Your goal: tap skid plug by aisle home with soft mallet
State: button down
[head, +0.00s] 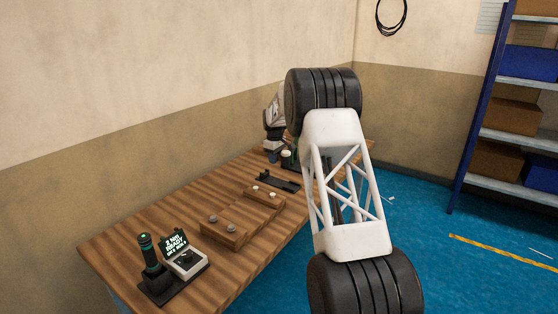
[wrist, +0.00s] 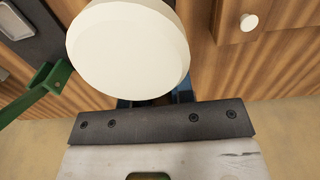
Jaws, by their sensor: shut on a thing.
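In the wrist view, a pale round mallet head (wrist: 128,47) fills the upper middle. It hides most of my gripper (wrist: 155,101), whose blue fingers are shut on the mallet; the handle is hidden. In the head view my gripper (head: 272,153) is over the far part of the bench, partly behind my arm. A wooden block (head: 222,232) carries two grey plugs (head: 213,218). A second block (head: 266,200) behind it has two pale plugs (head: 255,188). One pale plug (wrist: 250,21) on wood shows in the wrist view. Which plug is by the aisle I cannot tell.
A green bracket (wrist: 40,88) stands left in the wrist view. On the wooden bench (head: 130,225), a dark holder (head: 279,181) lies past the blocks. A screen device (head: 185,262) and a dark cylinder (head: 150,255) stand in front. A blue shelf (head: 485,105) is right.

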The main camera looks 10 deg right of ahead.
jog(key=s+a+r, duration=0.5)
jog(key=s+a, duration=0.2)
jog(key=s, duration=0.3)
jog(key=shift+a+r, duration=0.2)
jog(key=shift+r, duration=0.15)
dwell(0.3)
jog(key=shift+f, duration=0.1)
jog(key=shift+f, duration=2.75)
jog(key=shift+f, duration=0.15)
jog(key=shift+w+f, duration=0.1)
jog(key=shift+f, duration=0.35)
jog(key=shift+r, duration=0.15)
jog(key=shift+r, duration=1.6)
